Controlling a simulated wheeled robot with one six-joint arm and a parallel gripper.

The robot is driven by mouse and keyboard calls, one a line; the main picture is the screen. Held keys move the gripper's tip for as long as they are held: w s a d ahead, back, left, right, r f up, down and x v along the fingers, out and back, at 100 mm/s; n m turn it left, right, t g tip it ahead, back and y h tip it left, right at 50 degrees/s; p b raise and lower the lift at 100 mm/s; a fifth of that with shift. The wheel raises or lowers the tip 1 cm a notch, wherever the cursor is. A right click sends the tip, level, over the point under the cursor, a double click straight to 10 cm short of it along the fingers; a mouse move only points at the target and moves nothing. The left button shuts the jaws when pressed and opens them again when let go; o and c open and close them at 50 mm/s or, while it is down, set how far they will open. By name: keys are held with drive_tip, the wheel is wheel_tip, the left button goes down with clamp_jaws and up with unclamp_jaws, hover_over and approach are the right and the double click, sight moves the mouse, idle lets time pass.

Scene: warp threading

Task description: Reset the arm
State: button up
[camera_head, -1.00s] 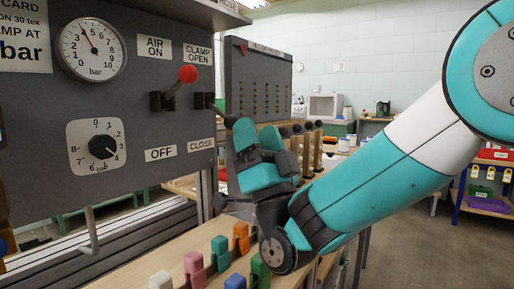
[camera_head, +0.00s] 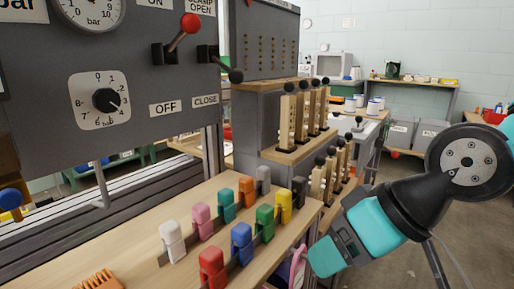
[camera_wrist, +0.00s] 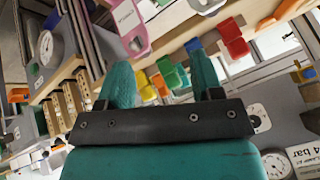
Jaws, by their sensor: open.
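My gripper (camera_wrist: 163,78) is open in the wrist view. Its two teal fingers stand apart, with nothing held between them; coloured pegs and the bench show beyond. In the head view my arm comes in from the right edge, with the teal gripper end (camera_head: 350,240) low at the right. It appears beside the right end of the wooden bench (camera_head: 130,262), clear of the control panel (camera_head: 150,80). Whether it touches anything there I cannot tell.
Several coloured pegs, including a red one (camera_head: 212,268), stand in rows on the bench. The panel has a red-knobbed lever (camera_head: 190,24) and a black-knobbed lever (camera_head: 235,75). Wooden posts with black knobs (camera_head: 288,115) stand behind. Open floor (camera_head: 480,240) lies at the right.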

drive_tip(key=s+d+g+h+p, duration=0.2)
drive_tip(key=s+d+g, duration=0.15)
drive_tip(key=s, duration=0.35)
wheel_tip(320, 180, up, 27)
drive_tip(key=p, duration=2.6)
drive_tip(key=shift+d+n, duration=0.3)
drive_tip(key=shift+d, duration=0.1)
drive_tip(key=shift+s, duration=0.1)
